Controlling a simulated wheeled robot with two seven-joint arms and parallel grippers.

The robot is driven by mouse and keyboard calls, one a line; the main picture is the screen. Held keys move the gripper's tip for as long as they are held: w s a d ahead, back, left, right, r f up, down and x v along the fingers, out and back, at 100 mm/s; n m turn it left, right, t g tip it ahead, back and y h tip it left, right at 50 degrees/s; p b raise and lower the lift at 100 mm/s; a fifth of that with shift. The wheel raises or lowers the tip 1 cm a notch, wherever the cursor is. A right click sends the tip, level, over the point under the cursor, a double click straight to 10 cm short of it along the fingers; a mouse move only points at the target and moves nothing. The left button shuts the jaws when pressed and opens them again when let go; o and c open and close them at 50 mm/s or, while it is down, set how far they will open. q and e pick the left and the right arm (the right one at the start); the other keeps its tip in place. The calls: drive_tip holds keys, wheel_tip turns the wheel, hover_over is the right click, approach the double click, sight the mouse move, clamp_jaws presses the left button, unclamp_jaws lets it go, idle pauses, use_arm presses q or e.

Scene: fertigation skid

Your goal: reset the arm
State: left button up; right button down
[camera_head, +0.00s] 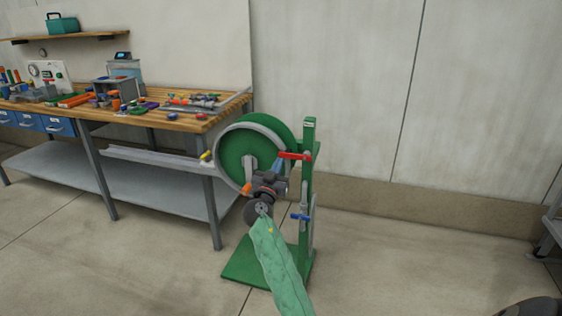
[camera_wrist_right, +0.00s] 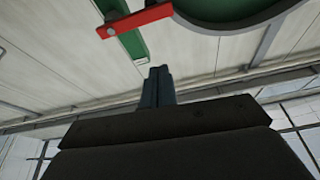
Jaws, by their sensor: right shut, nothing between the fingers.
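My right arm comes in from the bottom of the head view in a green sleeve. My right gripper (camera_head: 277,170) is in front of the green stand, between the large green wheel (camera_head: 236,150) and the post (camera_head: 308,150). Its fingers are shut with nothing between them. In the right wrist view the shut fingers (camera_wrist_right: 157,87) point up, below a red lever (camera_wrist_right: 135,20) and the green post. The red lever also shows in the head view (camera_head: 294,156), close to the fingertips; I cannot tell whether they touch. My left gripper is not in view.
The stand's green base plate (camera_head: 240,268) is on the floor. A blue-handled valve (camera_head: 299,217) sits low on the post. A wooden-topped workbench (camera_head: 190,122) with tools and parts stands to the left. The floor at the right is mostly clear.

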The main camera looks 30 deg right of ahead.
drive_tip(key=shift+s+a+f, duration=0.1)
drive_tip(key=shift+s+a, duration=0.2)
drive_tip(key=shift+a, duration=0.05)
